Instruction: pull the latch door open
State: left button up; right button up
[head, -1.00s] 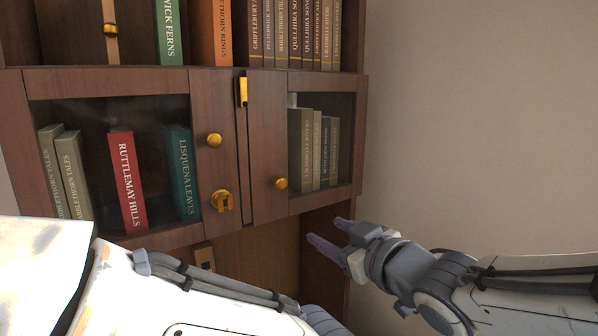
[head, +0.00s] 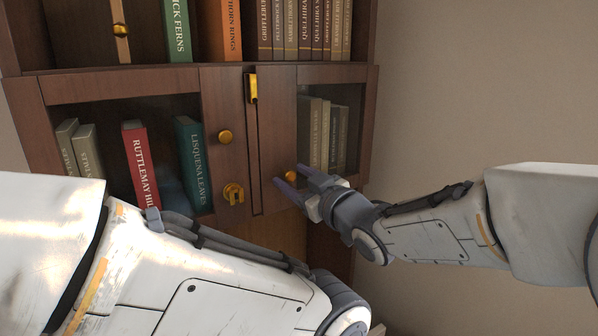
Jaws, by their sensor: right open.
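The wooden cabinet has two glazed doors, both looking shut. The left door (head: 224,165) carries a round gold knob (head: 225,137) and a gold latch-like fitting (head: 234,193) below it. The right door (head: 283,120) has a gold knob (head: 291,175) low on its frame. A gold upright catch (head: 252,88) sits at the top of the seam between the doors. My right gripper (head: 289,176) is open, its dark fingertips on either side of the right door's knob in the picture. Whether they touch it I cannot tell. My left arm crosses the foreground; its gripper is out of view.
Books stand behind the glass, among them a red book (head: 141,165) and a teal book (head: 194,165). More books fill the shelf above. A bare wall (head: 480,90) is at the right. My left arm hides the cabinet's lower left part.

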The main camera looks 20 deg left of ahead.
jog(key=shift+a, duration=0.1)
grip_shut()
dwell(1.4)
